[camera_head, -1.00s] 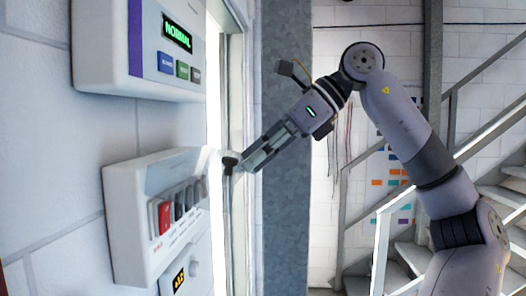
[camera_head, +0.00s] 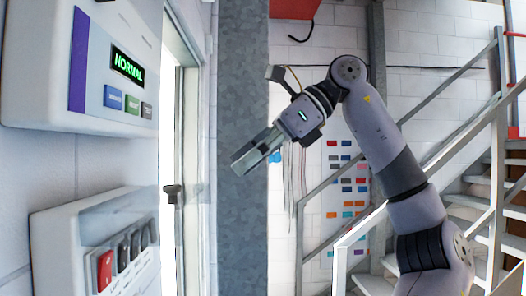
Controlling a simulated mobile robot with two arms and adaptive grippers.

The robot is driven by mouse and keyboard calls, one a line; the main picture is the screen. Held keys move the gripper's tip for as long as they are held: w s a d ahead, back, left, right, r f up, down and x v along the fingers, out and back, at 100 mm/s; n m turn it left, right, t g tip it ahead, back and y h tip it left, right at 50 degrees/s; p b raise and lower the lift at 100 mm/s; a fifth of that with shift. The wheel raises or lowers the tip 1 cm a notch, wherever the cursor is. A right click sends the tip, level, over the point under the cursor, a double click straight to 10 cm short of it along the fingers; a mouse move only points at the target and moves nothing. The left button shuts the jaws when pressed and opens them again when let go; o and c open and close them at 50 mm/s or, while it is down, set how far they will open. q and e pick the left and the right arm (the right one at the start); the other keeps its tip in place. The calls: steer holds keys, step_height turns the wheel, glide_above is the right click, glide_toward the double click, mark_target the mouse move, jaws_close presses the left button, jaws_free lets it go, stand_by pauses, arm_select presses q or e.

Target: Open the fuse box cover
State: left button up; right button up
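The fuse box (camera_head: 65,250) is a white wall unit at the lower left, with a red switch (camera_head: 104,270) and several dark switches beside it. Its clear cover (camera_head: 125,222) shows as a faint see-through panel standing out from the upper part of the box, above the switches. It looks raised, though its exact angle is hard to read. My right gripper (camera_head: 244,161) is right of the box, apart from it and empty. Its fingers lie close together and appear shut. My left gripper is not in view.
A white panel (camera_head: 35,70) with a green NORMAL display (camera_head: 128,67) hangs above the fuse box. A dark knob (camera_head: 172,188) stands near the door frame. A grey column (camera_head: 242,230) stands behind my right gripper, and metal stairs (camera_head: 480,215) are at right.

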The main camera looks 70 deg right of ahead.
steer(key=shift+o, duration=0.6)
steer(key=s, duration=0.1)
steer(key=s+r, duration=0.1)
steer(key=s, duration=0.1)
steer(key=s+r, duration=0.1)
steer(key=shift+s+d, duration=0.4)
steer(key=shift+w+a, duration=0.15)
steer(key=shift+w, duration=0.05)
